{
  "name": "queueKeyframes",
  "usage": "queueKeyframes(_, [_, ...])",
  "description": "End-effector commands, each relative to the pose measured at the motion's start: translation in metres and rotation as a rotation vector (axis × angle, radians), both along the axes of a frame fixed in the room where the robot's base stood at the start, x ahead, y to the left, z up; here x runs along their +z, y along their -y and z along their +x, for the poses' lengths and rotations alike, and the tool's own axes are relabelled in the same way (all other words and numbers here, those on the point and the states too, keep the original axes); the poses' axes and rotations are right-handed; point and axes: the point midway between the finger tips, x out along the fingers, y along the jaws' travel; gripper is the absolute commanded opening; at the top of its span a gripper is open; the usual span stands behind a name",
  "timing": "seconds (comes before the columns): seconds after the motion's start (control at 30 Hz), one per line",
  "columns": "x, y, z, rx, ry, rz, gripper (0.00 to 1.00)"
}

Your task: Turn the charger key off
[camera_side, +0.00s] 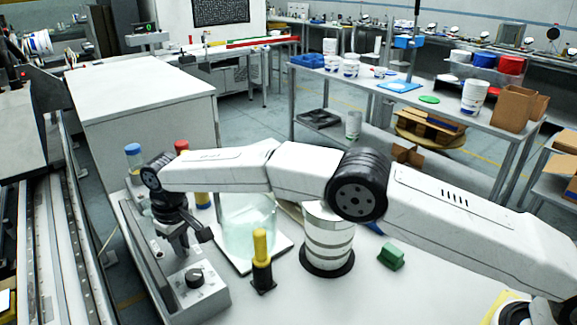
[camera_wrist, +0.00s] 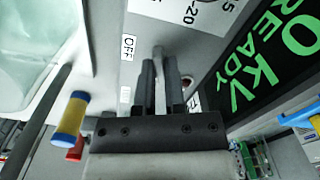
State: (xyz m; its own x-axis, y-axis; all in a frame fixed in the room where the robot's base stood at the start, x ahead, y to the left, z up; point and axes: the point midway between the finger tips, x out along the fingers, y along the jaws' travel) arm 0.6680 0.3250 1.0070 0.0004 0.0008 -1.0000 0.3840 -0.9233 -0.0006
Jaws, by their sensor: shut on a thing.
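The grey charger box (camera_side: 205,297) stands at the table's left front edge, with a black knob (camera_side: 194,278) on top. My gripper (camera_side: 178,240) points down at the box's panel, behind the knob. In the wrist view my gripper (camera_wrist: 160,68) is shut on a narrow grey piece, seemingly the charger key (camera_wrist: 160,95), between its fingers. Most of the key is hidden by the fingers, and I cannot tell its angle exactly. An OFF label (camera_wrist: 128,47) lies just left of the fingers. A display (camera_wrist: 270,60) right of them reads 0 kV READY.
A clear tank (camera_side: 248,222) stands beside my arm. A yellow-topped black post (camera_side: 261,260), a banded white cylinder (camera_side: 327,240) and a green block (camera_side: 391,256) stand nearby. A blue-and-yellow cylinder (camera_wrist: 71,116) shows near the gripper in the wrist view.

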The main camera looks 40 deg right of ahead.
Motion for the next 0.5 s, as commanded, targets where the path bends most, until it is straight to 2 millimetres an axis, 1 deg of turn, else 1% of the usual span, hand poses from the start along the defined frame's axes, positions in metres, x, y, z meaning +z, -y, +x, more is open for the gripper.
queueKeyframes(0.27, [0.0003,0.0001,0.0001,0.012,0.0,0.0,0.0])
queueKeyframes(0.5, [0.0004,-0.0001,0.0004,0.082,0.0,0.0,0.0])
